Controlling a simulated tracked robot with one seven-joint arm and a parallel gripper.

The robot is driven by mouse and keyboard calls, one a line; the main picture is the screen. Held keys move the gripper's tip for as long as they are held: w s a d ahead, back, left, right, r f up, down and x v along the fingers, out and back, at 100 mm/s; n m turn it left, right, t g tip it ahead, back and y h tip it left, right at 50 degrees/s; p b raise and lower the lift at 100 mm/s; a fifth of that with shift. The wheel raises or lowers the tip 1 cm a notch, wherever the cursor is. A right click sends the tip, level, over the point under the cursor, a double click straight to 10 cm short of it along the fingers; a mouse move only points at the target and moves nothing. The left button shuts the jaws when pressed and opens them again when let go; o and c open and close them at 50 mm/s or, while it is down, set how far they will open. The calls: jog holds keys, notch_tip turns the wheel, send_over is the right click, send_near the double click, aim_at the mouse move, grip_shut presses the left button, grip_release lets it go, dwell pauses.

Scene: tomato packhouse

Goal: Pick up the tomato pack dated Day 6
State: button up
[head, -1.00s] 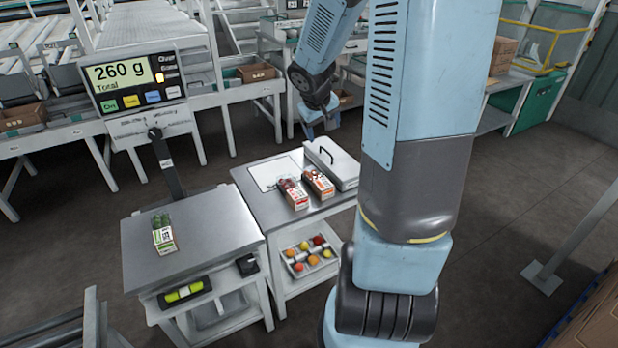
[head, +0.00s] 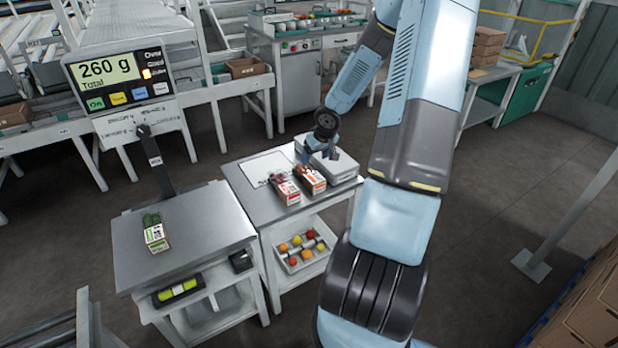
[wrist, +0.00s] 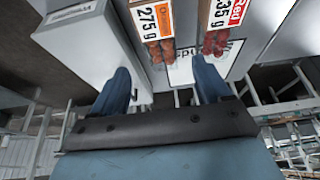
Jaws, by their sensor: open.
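Two tomato packs lie side by side on the right-hand table. One has an orange-red label (head: 313,181) and reads 275 g in the wrist view (wrist: 155,22). The other is a red pack (head: 286,191), whose label in the wrist view (wrist: 222,18) partly reads "Red" and "35 g". A third pack with green contents (head: 156,235) lies on the left table. I cannot read a date on any pack. My gripper (head: 322,157) is above the back of the right-hand table, open and empty; its blue fingers are spread in the wrist view (wrist: 163,86), pointing towards the packs.
A grey lidded box (head: 336,168) stands close beside the orange-labelled pack and my gripper. A display (head: 118,80) reads 260 g total. A tray of coloured fruit (head: 306,261) sits on the shelf below. The left table (head: 200,225) has free room.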

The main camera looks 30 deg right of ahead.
send_over(309, 171)
jog(key=s, duration=0.3)
jog(key=shift+w+a+f, duration=0.1)
jog(key=shift+a+f, duration=0.05)
jog(key=shift+f, duration=2.55)
jog(key=shift+x, duration=1.05)
jog(key=shift+w+f, duration=0.1)
jog(key=shift+x, duration=2.5)
jog(key=c, duration=0.9)
jog(key=shift+c, duration=0.2)
